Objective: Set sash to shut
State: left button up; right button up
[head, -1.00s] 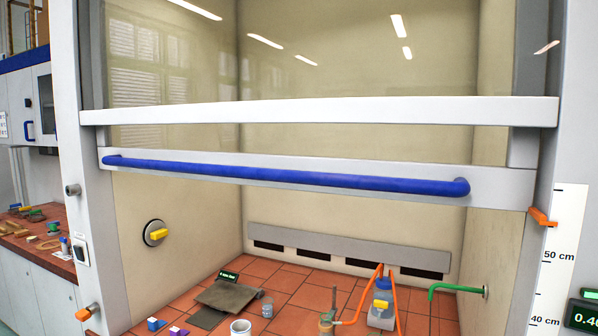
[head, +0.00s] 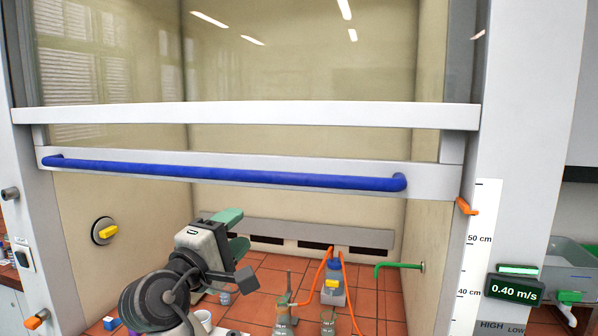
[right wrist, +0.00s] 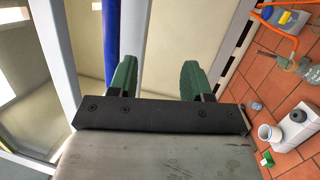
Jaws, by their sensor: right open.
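The fume hood sash stands raised, its white lower frame (head: 250,115) crossing the head view above the open work space. A long blue handle bar (head: 225,174) runs along the sash's lower edge. My right gripper (head: 238,232) has green fingers and is open and empty, below the bar in the head view. In the right wrist view the gripper (right wrist: 158,78) shows its two fingers apart, with the blue bar (right wrist: 109,35) passing by the left finger, not between the fingers. My left gripper is not in view.
Glassware, a wash bottle (head: 333,285) and orange tubing stand on the red tiled floor inside. A scale and a 0.40 m/s display (head: 515,290) are on the right post. An orange stop (head: 466,207) sticks out from that post. A yellow knob (head: 107,231) is on the left wall.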

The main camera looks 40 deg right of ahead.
aim_at(297, 181)
jog(key=s+d+r+m+g+h, duration=0.1)
jog(key=s+d+r+m+g, duration=0.1)
jog(key=s+r+m+g, duration=0.3)
jog(key=shift+n+t, duration=0.7)
jog(key=p+x, duration=0.1)
jog(key=x, duration=0.2)
jog(key=r+p+x, duration=0.1)
jog(key=p+x, duration=0.1)
jog(key=s+p+x, duration=0.1)
jog(key=p+x, duration=0.1)
jog(key=x, duration=0.1)
jog(key=shift+w+d+r, duration=0.1)
jog(key=shift+d+r, duration=0.25)
jog(key=shift+r, duration=0.05)
jog(key=shift+w+d+p, duration=0.25)
jog(key=shift+d+p, duration=0.05)
jog(key=shift+d, duration=0.2)
jog(key=shift+f, duration=0.1)
grip_shut()
